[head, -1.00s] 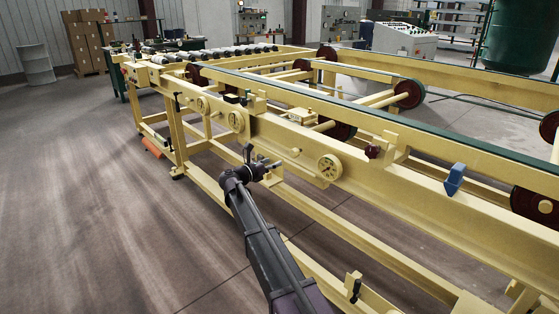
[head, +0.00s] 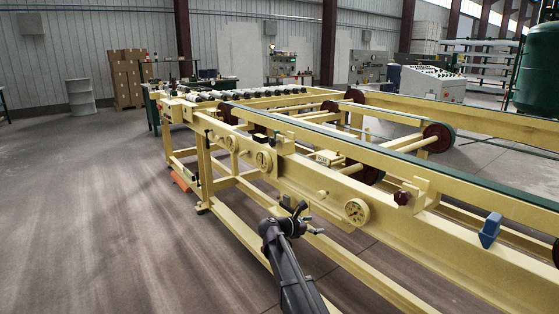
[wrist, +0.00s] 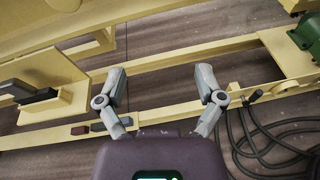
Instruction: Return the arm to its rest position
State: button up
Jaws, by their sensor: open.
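My gripper (wrist: 160,88) is open and empty in the wrist view, its two grey fingers spread apart over the lower yellow rails and the floor. In the head view my gripper (head: 303,220) is small and dark at the end of my arm. Nothing is between the fingers.
Yellow lower rails (wrist: 180,62) cross under my gripper. Black cables (wrist: 265,135) lie on the floor at right, below a green motor (wrist: 305,30). A blue block-like part (head: 490,230) sits on the frame's side. The floor at left (head: 95,220) is clear.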

jog(key=s+d+f+m+g+y, duration=0.3)
jog(key=s+d+f+m, duration=0.25)
jog(key=s, duration=0.35)
jog(key=s+a+f+m+g+y, duration=0.15)
jog(key=s+f+m+y, duration=0.3)
jog(key=s+m, duration=0.6)
jog(key=s+f+m+g+y, duration=0.35)
jog(key=s+m+y, duration=0.3)
jog(key=s, duration=0.75)
notch_tip(320, 180, up, 29)
jog(key=h+p, duration=0.1)
jog(key=p, duration=2.8)
jog(key=shift+w+r+p, duration=0.2)
jog(key=shift+w+p, duration=0.2)
